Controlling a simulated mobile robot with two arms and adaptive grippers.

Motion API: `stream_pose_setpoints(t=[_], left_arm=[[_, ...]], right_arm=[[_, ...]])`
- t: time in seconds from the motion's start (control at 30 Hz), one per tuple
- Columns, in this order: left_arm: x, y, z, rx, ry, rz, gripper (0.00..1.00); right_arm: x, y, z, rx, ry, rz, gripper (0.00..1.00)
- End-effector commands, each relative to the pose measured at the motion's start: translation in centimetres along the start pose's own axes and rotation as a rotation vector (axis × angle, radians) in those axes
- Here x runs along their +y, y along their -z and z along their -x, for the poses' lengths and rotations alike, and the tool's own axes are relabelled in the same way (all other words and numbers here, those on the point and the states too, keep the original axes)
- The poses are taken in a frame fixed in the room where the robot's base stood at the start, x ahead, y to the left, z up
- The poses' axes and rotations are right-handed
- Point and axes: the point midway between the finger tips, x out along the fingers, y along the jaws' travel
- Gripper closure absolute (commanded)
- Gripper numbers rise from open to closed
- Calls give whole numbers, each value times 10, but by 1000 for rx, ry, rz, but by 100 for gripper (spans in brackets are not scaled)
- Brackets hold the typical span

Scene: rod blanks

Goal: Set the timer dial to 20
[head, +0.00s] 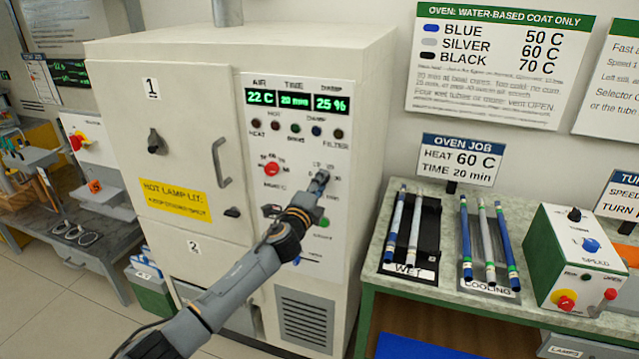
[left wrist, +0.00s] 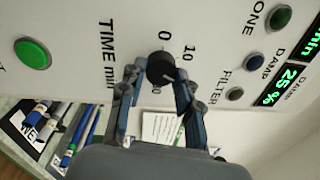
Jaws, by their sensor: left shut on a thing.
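The timer dial is a black round knob (left wrist: 161,67) on the oven's white panel, labelled TIME min, with marks including 0 and 10 around it. My left gripper (head: 320,180) reaches the panel in the head view and hides most of the dial there. In the left wrist view my left gripper (left wrist: 158,80) has its fingers on both sides of the knob, shut on it. The time display (head: 294,100) reads 20 min. The dial's exact pointer position is hard to read. My right gripper is not in view.
The oven (head: 300,57) also carries a red heat knob (head: 271,169) and a green button (head: 323,222) near the dial. A job card (head: 459,161) reads HEAT 60 C, TIME 20 min. Right of the oven, a bench holds racks of rods and a speed control box (head: 575,262).

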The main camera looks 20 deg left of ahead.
Motion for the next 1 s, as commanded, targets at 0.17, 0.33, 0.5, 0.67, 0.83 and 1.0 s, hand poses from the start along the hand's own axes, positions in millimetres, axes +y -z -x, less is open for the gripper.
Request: stream_pose_setpoints(t=[0.17, 0.33, 0.5, 0.67, 0.83, 1.0], left_arm=[[2, 1, 0, 5, -4, -64, 98], [2, 1, 0, 7, -4, -91, 98], [2, 1, 0, 7, -4, -98, 98], [2, 1, 0, 7, -5, -98, 98], [2, 1, 0, 7, -5, -97, 53], [2, 0, 0, 7, -3, -97, 44]], right_arm=[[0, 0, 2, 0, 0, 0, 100], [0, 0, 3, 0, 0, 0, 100], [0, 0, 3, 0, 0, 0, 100], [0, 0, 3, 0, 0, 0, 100], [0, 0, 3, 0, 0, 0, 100], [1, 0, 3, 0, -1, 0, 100]])
